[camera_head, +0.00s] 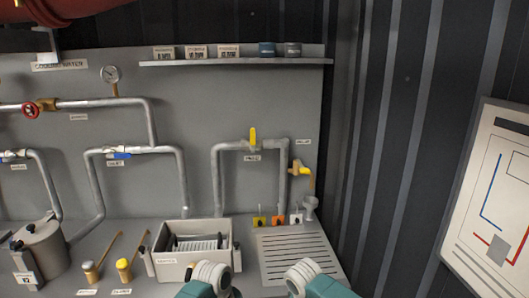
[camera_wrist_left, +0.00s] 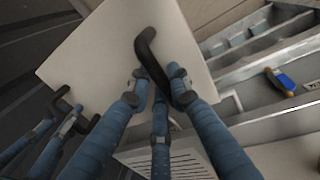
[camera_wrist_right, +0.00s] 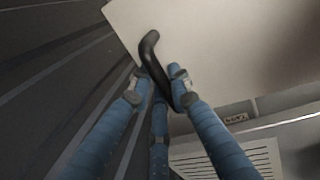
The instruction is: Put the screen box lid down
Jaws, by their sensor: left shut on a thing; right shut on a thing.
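The screen box (camera_head: 190,262) stands open on the bench in the head view, with a dark-handled screen (camera_head: 203,243) inside. The lid is a flat pale panel (camera_wrist_left: 95,60) with two black bar handles. My left gripper (camera_wrist_left: 158,85) is shut on one handle (camera_wrist_left: 147,42). My right gripper (camera_wrist_right: 158,88) is shut on the other handle (camera_wrist_right: 150,48); the lid also shows in the right wrist view (camera_wrist_right: 225,50). The lid and both gripper tips are out of the head view, where only my arm parts show at the bottom.
A slotted drain plate (camera_head: 295,255) lies right of the box. Yellow-topped tools (camera_head: 124,268) and a grey pot (camera_head: 40,252) stand to its left. Pipes with a yellow valve (camera_head: 253,138) and a yellow tap (camera_head: 301,170) rise behind. A ribbed dark wall (camera_head: 400,130) bounds the right.

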